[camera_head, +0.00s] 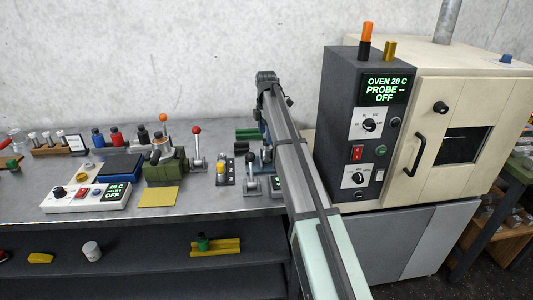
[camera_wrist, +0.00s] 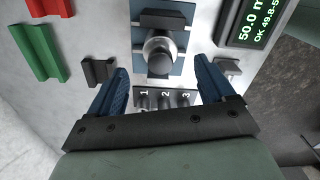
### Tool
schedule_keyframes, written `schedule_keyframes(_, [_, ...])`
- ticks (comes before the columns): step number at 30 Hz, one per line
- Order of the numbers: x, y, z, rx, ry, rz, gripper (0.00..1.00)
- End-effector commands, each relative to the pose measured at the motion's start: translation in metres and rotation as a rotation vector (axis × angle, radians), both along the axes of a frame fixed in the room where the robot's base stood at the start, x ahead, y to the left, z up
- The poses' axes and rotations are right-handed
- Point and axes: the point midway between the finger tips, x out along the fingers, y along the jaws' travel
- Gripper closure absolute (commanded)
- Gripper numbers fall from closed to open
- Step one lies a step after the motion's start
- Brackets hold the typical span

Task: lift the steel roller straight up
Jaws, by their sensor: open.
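The steel roller appears to be the short grey round piece (camera_wrist: 159,54) in the wrist view. It sits on a blue plate (camera_wrist: 178,68) by a dark block (camera_wrist: 166,19). My gripper (camera_wrist: 161,65) is open, with one blue finger on the left of the piece and one on the right. Gaps show between both fingers and the piece, and nothing is held. In the head view my arm hides most of this spot, and I cannot make out the roller there.
A display reading 50.0 (camera_wrist: 258,20) stands close to the right finger. Small posts marked 1, 2, 3 (camera_wrist: 163,102) lie near the gripper body. Green (camera_wrist: 42,52) and red (camera_wrist: 56,8) channel blocks are at left. The oven (camera_head: 460,100) stands right of my arm.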

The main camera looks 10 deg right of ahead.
Motion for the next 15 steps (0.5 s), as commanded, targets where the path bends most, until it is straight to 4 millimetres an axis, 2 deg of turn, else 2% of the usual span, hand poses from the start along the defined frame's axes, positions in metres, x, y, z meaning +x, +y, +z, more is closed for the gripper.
schedule_keyframes(3, [-0.001, 0.0, -0.018, 0.0, 0.001, 0.0, 0.18])
schedule_keyframes(11, [0.0, -0.001, -0.031, -0.001, 0.0, -0.001, 0.18])
schedule_keyframes(15, [-0.001, -0.002, -0.046, 0.0, 0.001, -0.001, 0.18])
